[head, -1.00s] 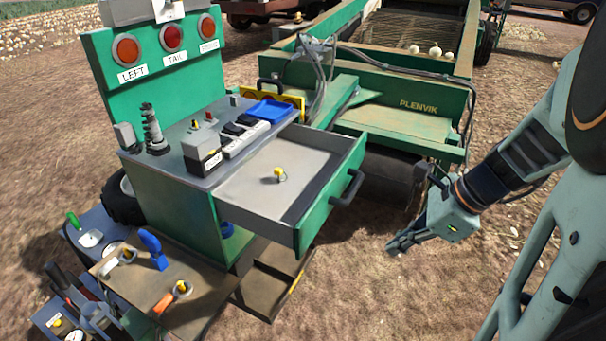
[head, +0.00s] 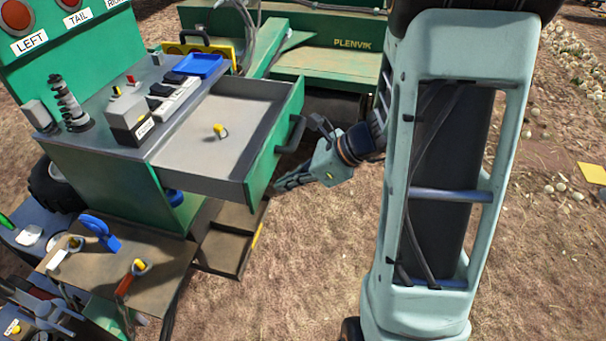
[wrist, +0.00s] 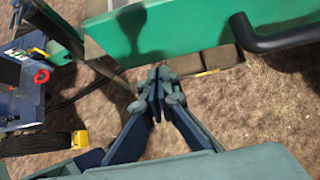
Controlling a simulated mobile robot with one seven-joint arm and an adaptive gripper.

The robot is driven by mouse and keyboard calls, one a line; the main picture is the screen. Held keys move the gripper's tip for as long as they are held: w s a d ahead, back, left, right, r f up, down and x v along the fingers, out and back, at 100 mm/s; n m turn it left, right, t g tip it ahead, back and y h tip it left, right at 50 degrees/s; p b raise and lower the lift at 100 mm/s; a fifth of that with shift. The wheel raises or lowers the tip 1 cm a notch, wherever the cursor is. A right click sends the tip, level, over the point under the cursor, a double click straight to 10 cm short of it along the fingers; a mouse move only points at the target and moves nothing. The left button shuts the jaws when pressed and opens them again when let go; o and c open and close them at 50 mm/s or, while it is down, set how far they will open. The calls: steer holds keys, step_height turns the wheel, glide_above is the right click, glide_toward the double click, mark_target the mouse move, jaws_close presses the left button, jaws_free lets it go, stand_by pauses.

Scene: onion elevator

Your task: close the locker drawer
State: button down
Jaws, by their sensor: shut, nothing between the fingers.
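The locker drawer (head: 225,125) is pulled out of the green cabinet, with a grey inside and a green front (head: 275,142). A black bar handle (head: 291,135) sticks out from the front. My gripper (head: 279,184) is shut and empty, just in front of and below the drawer front, apart from the handle as far as I can tell. In the wrist view the shut fingers (wrist: 158,88) point toward the ground below the green front (wrist: 165,30), with the handle (wrist: 275,38) at upper right.
The cabinet top (head: 100,120) carries a blue tray (head: 198,65), a coiled spring part (head: 70,105) and switch boxes. A lower brown shelf (head: 165,262) with tools stands at the left. Green machinery (head: 320,40) stands behind. Open ground lies in front.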

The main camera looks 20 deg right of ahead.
mark_target(262, 185)
steer(key=shift+w+a+r, duration=0.1)
steer(key=shift+w+a, duration=0.3)
steer(key=shift+a, duration=0.3)
steer(key=shift+w+a+r, duration=0.1)
steer(key=shift+w+a, duration=0.3)
steer(key=shift+a, duration=0.25)
steer(key=shift+a, duration=0.1)
steer(key=w+a, duration=0.4)
steer(key=a, duration=0.2)
steer(key=w+a, duration=0.4)
steer(key=a, duration=0.3)
steer(key=w+a, duration=0.4)
steer(key=a, duration=0.3)
steer(key=shift+a+p, duration=0.25)
steer(key=shift+p, duration=0.1)
steer(key=shift+a, duration=0.25)
steer(key=shift+w+r, duration=0.1)
steer(key=shift+r, duration=0.05)
